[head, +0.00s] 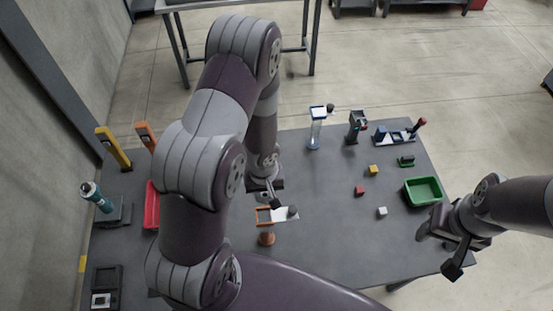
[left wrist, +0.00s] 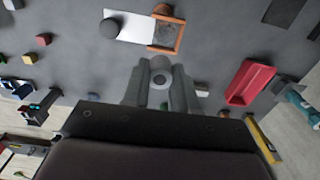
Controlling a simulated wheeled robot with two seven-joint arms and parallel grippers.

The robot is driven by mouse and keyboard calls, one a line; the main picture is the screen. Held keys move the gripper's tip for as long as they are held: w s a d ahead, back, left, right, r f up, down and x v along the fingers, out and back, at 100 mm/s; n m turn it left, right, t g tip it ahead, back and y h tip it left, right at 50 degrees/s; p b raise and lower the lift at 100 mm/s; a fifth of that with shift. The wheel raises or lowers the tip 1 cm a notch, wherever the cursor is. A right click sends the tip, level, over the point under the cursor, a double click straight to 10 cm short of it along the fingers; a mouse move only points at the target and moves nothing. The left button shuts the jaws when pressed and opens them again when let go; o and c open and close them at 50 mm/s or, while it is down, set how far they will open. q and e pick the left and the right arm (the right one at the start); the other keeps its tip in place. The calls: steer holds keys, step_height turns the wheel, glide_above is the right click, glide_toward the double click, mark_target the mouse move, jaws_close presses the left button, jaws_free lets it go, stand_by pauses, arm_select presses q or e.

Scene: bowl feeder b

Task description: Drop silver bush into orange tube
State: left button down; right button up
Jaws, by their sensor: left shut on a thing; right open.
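The orange tube (head: 266,238) stands upright on the table, with a square orange frame at its top. In the left wrist view its orange frame (left wrist: 179,45) is at the upper middle, with a white plate (left wrist: 133,27) beside it bearing a dark round knob. My left gripper (head: 275,199) is just behind the tube's top in the head view. In the left wrist view my left gripper (left wrist: 160,66) is shut on the silver bush (left wrist: 160,80), a small grey ring, apart from the frame. My right gripper (head: 455,250) is open and empty at the table's right edge.
A green bin (head: 423,191) stands at the right. Small red, yellow and white blocks lie near it. A blue tube (head: 315,132) with a white plate stands at the back. A red tray (head: 151,205) is at the left, partly behind my left arm. The front right table is clear.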

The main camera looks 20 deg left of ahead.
arm_select(q)
steer(key=f+b, duration=0.1)
steer(key=f, duration=0.1)
steer(key=f+b, duration=0.2)
steer(key=f, duration=0.1)
steer(key=s+f+b, duration=0.1)
steer(key=f+b, duration=0.1)
steer(key=shift+d+f, duration=0.15)
steer(key=shift+f, duration=0.45)
steer(key=shift+s+a, duration=0.15)
steer(key=shift+a, duration=0.05)
steer(key=shift+s+d+r, duration=0.1)
steer(key=shift+s+r, duration=0.1)
steer(key=shift+s, duration=0.1)
steer(key=c, duration=0.8)
jaws_free()
steer(key=shift+w+d, duration=0.1)
steer(key=shift+w, duration=0.05)
steer(key=shift+w+f, duration=0.1)
arm_select(e)
steer(key=f, duration=0.1)
steer(key=s+f, duration=0.1)
steer(key=f, duration=0.3)
steer(key=shift+s, duration=0.25)
steer(key=shift+s+d, duration=0.1)
steer(key=shift+s, duration=0.1)
